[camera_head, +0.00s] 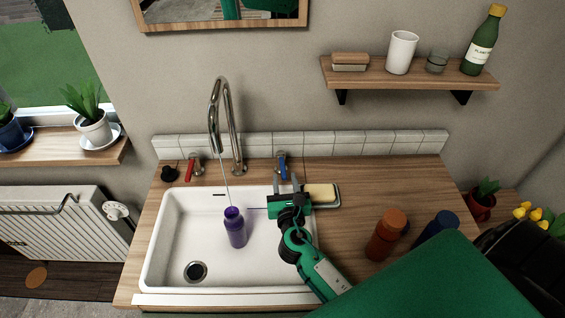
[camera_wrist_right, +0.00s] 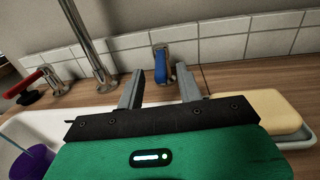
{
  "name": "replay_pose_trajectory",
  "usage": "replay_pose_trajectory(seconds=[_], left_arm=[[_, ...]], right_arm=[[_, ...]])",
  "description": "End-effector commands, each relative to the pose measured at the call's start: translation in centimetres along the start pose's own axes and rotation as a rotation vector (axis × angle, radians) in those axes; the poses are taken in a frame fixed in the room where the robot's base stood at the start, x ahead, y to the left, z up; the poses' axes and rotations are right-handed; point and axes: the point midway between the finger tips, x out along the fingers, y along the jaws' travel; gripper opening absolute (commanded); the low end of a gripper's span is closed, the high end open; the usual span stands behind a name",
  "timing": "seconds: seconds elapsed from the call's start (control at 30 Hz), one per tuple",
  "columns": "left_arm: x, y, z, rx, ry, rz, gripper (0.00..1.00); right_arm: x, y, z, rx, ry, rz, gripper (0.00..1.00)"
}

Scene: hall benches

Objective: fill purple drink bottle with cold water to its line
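The purple drink bottle (camera_head: 235,228) stands open in the white sink (camera_head: 180,240) below the spout of the chrome tap (camera_head: 214,118). A thin pale stream runs from the spout to its mouth. I cannot make out its fill line or water level. The blue lever (camera_head: 282,167) is on the right of the tap, the red lever (camera_head: 189,170) on the left. My right gripper (camera_head: 286,184) is open and empty just in front of the blue lever. In the right wrist view the blue lever (camera_wrist_right: 161,67) shows between the two spread fingers, beyond their tips. My left gripper is out of view.
A yellow sponge (camera_head: 320,193) lies on a dish right of my right gripper. An orange-brown bottle (camera_head: 386,235) and a blue bottle (camera_head: 436,227) stand on the counter at right. A shelf (camera_head: 410,84) with a cup, glass and green bottle hangs above.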

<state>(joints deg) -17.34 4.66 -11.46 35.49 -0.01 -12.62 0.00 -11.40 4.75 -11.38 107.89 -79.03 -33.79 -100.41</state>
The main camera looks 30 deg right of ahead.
Motion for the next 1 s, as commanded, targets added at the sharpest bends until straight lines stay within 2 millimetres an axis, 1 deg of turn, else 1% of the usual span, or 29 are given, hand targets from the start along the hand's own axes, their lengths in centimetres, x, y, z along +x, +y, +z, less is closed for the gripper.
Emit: replay_pose_trajectory(seconds=[0.03, 0.1, 0.3, 0.5, 0.77, 0.8, 0.97, 1.0], left_arm=[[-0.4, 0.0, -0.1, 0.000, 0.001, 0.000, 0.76], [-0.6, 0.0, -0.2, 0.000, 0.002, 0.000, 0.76], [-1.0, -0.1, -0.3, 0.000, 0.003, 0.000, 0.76], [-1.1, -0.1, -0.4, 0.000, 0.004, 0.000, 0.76], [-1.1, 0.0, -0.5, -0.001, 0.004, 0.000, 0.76], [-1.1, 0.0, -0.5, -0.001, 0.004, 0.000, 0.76], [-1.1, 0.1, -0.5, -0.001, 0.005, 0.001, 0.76], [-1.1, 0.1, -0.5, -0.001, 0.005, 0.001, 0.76]], right_arm=[[1.2, 0.0, 0.3, 0.000, -0.002, -0.001, 0.36], [2.5, 0.0, 0.2, 0.000, -0.001, -0.001, 0.36], [5.3, 0.0, 0.1, -0.001, -0.001, -0.001, 0.36], [6.4, 0.0, 0.0, 0.001, 0.000, -0.001, 0.36], [6.5, -0.1, 0.0, 0.001, 0.001, -0.001, 0.36], [6.5, 0.0, 0.0, 0.001, 0.001, -0.001, 0.32], [6.5, 0.0, 0.0, 0.001, 0.001, -0.001, 0.01], [6.5, 0.0, 0.0, 0.001, 0.001, -0.001, 0.00]])
